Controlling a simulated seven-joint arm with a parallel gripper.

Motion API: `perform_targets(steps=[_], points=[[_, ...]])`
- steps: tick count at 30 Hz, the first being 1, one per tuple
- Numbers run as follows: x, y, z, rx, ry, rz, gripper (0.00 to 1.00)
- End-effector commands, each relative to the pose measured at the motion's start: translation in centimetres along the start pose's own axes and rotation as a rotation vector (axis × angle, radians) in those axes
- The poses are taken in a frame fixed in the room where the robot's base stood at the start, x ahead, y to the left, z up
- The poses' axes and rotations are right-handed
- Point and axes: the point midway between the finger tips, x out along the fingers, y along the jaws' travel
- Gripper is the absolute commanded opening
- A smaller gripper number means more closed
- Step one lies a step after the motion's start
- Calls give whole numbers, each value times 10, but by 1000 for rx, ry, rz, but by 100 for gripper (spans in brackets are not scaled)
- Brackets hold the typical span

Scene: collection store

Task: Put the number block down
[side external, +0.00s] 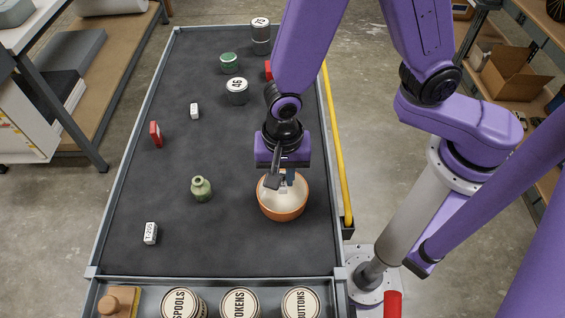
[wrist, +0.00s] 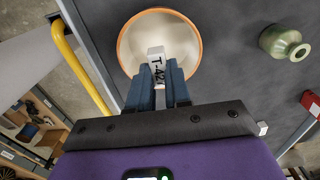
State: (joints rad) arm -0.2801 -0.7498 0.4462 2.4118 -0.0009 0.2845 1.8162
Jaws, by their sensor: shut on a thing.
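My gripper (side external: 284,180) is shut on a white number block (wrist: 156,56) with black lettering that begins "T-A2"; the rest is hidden. The gripper (wrist: 157,72) points down over an orange-rimmed bowl (side external: 284,213) with a pale inside. In the wrist view the block shows against the inside of the bowl (wrist: 183,30). I cannot tell whether the block touches the bowl. In the side view the block is mostly hidden by the fingers.
A green vase (side external: 201,188) stands left of the bowl. Other white blocks (side external: 150,233) (side external: 195,111), a red box (side external: 156,134) and several tins (side external: 237,91) stand on the dark table (side external: 240,250). A yellow rail (side external: 337,150) runs along the right edge.

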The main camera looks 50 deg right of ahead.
Motion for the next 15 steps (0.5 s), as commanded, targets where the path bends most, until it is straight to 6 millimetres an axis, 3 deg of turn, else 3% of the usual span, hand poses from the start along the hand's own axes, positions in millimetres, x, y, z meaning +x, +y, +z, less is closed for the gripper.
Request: perform_targets(steps=[6, 15], points=[[22, 0, 0, 0, 1, 2, 0], [37, 0, 0, 0, 0, -1, 0]])
